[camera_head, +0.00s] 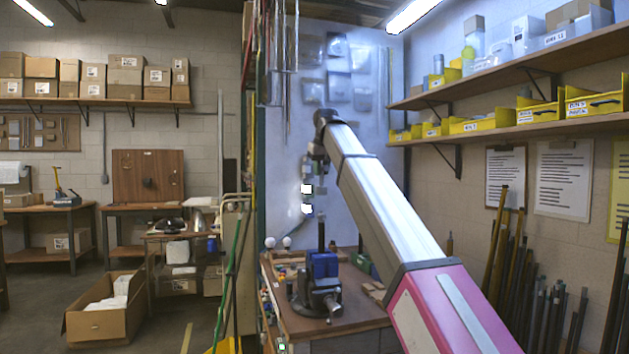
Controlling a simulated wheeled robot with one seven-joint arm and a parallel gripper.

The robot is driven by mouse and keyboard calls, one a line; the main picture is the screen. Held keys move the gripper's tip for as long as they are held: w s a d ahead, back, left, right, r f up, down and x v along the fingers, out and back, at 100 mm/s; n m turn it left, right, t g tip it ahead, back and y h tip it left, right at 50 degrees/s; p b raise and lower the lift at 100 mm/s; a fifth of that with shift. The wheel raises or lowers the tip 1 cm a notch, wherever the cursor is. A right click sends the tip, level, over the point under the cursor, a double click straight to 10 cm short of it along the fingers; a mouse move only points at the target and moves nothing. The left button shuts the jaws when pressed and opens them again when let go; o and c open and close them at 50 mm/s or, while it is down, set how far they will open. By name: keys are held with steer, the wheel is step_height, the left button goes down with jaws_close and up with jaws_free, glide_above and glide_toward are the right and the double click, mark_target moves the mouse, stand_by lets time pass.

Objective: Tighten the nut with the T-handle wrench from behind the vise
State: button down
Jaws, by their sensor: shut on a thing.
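A vise with blue jaws (323,266) and a dark base stands on the workbench in the middle. A dark upright rod (321,234) rises from the jaws. My arm reaches in from the lower right, and my gripper (320,185) hangs from its end, pointing down above the vise. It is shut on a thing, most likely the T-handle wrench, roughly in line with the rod. The wrench's outline is too small to make out. I cannot tell whether wrench and rod touch. I cannot make out the nut.
The workbench (345,312) has small parts at its left edge and a green bin (362,263) behind the vise. Shelves with yellow bins (480,124) are on the right wall. Upright bars lean at the right. An open carton (104,308) lies on the floor at the left.

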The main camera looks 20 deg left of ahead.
mark_target(321, 192)
steer(key=shift+f, duration=2.5)
steer(key=n+y, duration=0.1)
steer(key=n, duration=0.2)
steer(key=shift+g, duration=0.4)
steer(key=n, duration=0.2)
steer(key=shift+n+g+y, duration=0.3)
steer(key=shift+n+g, duration=0.1)
steer(key=n+g, duration=0.1)
steer(key=n, duration=0.2)
steer(key=shift+y, duration=0.3)
steer(key=n+g, duration=0.1)
steer(key=n, duration=0.2)
steer(key=shift+s, duration=0.1)
steer(key=shift+f, duration=1.55)
